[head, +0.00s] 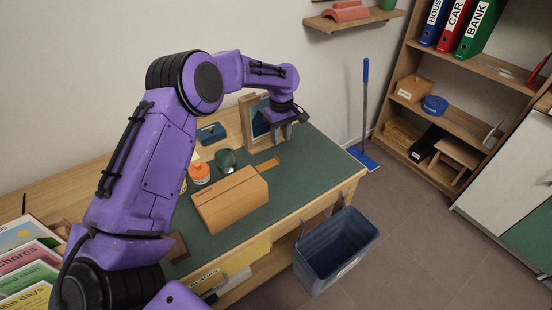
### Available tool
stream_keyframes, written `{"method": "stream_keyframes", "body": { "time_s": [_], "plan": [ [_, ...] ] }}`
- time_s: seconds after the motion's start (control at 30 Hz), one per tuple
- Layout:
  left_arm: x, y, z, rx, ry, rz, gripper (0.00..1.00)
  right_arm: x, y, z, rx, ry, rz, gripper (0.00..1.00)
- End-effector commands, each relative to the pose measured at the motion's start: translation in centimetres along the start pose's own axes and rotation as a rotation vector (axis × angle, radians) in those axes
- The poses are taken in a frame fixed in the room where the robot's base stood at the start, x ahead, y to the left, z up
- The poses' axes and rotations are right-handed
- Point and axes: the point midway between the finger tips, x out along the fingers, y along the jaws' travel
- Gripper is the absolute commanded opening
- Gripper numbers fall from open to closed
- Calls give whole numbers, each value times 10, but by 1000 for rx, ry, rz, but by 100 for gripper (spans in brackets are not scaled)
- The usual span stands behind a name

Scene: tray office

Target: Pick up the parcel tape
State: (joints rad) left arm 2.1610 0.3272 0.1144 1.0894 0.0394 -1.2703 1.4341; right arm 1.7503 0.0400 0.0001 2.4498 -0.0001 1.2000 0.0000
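I cannot make out the parcel tape for certain in the head view. My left gripper (283,134) points down over the far right part of the green desk mat (310,160), in front of a framed picture (262,117). Its two fingers are apart, with nothing clearly visible between them. A dark green rounded object (226,158) and an orange-and-white pot (199,173) stand on the mat, left of the gripper. My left arm hides part of the desk. My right gripper is not in view.
A brown box (230,199) sits mid-desk. Papers (28,265) lie at the left. A blue bin (335,250) stands at the desk's front. Shelves (465,125) on the right hold binders and a round blue object (434,104).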

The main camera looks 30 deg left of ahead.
Motion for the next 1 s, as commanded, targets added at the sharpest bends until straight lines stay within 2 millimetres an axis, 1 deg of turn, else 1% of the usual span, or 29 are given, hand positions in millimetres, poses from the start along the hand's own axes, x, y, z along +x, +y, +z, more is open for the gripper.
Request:
{"method": "stream_keyframes", "body": {
  "time_s": [0.03,0.1,0.27,0.4,0.47,0.57,0.73,0.77,0.8,0.83,0.87,1.0],
  "plan": [
    [11,-3,-1,-4,-3,-4,33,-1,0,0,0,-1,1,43],
    [22,-4,-4,-9,-3,-4,33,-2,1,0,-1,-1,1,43],
    [42,-6,-6,-12,-3,-5,33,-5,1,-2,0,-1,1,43],
    [68,-7,-6,-10,-4,-5,33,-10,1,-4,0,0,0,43],
    [77,-7,-6,-9,-3,-5,33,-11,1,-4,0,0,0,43],
    [84,-6,-6,-8,-2,-2,33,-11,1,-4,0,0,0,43],
    [84,-5,-6,-7,-1,-2,33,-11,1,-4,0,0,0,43],
    [84,-5,-6,-7,-1,-2,30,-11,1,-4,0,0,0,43],
    [84,-5,-6,-7,-1,-2,17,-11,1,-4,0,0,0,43],
    [84,-5,-6,-7,-1,-2,7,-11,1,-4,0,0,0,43],
    [84,-5,-6,-7,-1,-2,0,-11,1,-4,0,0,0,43],
    [84,-5,-6,-7,-1,-2,0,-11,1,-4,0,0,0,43]
  ]
}}
